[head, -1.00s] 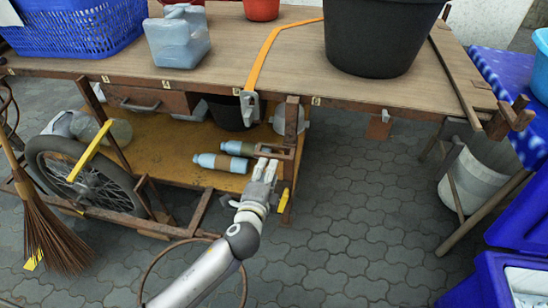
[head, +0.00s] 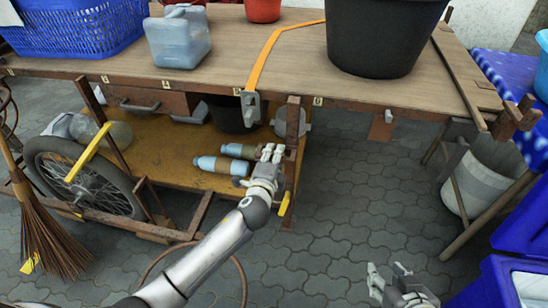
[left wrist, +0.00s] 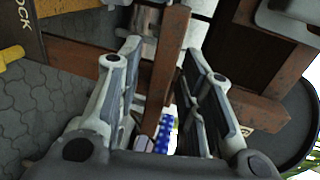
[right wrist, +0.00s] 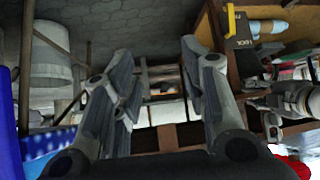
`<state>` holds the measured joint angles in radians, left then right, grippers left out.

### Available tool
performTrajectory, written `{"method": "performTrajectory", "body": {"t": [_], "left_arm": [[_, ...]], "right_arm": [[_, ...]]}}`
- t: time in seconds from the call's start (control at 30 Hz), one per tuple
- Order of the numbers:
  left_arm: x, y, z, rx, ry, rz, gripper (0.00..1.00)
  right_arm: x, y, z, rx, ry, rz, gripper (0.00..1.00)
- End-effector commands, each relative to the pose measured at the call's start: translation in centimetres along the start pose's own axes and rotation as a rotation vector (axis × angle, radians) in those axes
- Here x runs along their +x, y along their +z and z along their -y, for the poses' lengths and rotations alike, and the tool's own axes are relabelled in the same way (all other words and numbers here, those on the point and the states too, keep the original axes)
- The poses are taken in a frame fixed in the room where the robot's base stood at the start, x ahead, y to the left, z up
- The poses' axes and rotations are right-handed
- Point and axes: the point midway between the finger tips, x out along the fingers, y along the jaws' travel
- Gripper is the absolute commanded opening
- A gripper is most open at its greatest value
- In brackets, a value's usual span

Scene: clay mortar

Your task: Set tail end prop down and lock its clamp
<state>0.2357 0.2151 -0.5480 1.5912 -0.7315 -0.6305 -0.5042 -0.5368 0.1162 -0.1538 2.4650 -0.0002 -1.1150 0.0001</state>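A rusty brown upright post (head: 292,140) stands under the near edge of the cart's top, with a yellow lever (head: 284,204) at its lower part. I take these for the tail end prop and its clamp, but cannot be sure. My left gripper (head: 270,154) is just left of the post. In the left wrist view its fingers (left wrist: 160,75) are apart, with brown bars (left wrist: 172,60) beyond and between them; contact is unclear. "LOCK" lettering shows there, and on a dark plate (right wrist: 243,45) in the right wrist view. My right gripper (head: 392,283) is open and empty over the paving.
The cart top (head: 285,65) carries a black tub (head: 385,35), a blue jug (head: 178,38) and a blue basket (head: 72,25). Shells or bottles (head: 220,165) lie on the lower shelf, beside a wheel (head: 85,175). A blue cooler (head: 510,270) stands at right. Paving between is clear.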

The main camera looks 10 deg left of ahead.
Motion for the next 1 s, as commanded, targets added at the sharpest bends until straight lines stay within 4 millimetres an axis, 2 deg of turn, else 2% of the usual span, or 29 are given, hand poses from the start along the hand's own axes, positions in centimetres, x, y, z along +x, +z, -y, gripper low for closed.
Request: {"method": "performTrajectory", "body": {"t": [0.03, 0.3, 0.67, 1.0], "left_arm": [[0.0, 0.0, 0.0, 0.000, 0.000, 0.000, 0.32], [0.0, 0.0, 0.0, 0.000, 0.000, 0.000, 0.00], [0.0, 0.0, -0.2, 0.000, 0.000, 0.000, 0.00], [0.5, 0.0, -2.3, 0.000, 0.001, 0.001, 0.00]], "right_arm": [[0.0, 0.0, 0.0, 0.000, 0.000, 0.000, 0.40], [0.0, 0.0, 0.0, 0.000, 0.000, 0.001, 0.40], [0.1, 0.0, 0.0, 0.000, 0.000, -0.005, 0.40], [0.4, -6.2, 0.9, -0.003, -0.019, -0.311, 0.40]]}}
